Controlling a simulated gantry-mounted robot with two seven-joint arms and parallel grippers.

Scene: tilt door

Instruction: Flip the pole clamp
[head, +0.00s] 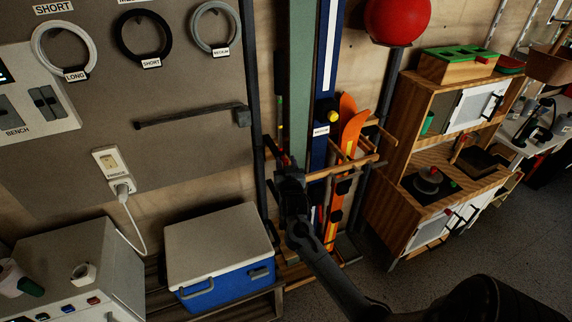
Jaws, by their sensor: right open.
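A dark upright pole (253,70) stands at the right edge of the grey wall panel. My right gripper (288,172) is open, right of the pole and lower than the block, in front of the ski rack. It looks apart from the block and bar. Its fingers are dark and hard to make out. My left gripper is not in view.
Skis (325,70) and orange boards (350,130) stand in a wooden rack (345,170) behind my right gripper. A blue cooler (220,255) sits below the bar. A plugged white cord (130,225) hangs left. A wooden play kitchen (400,165) stands right.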

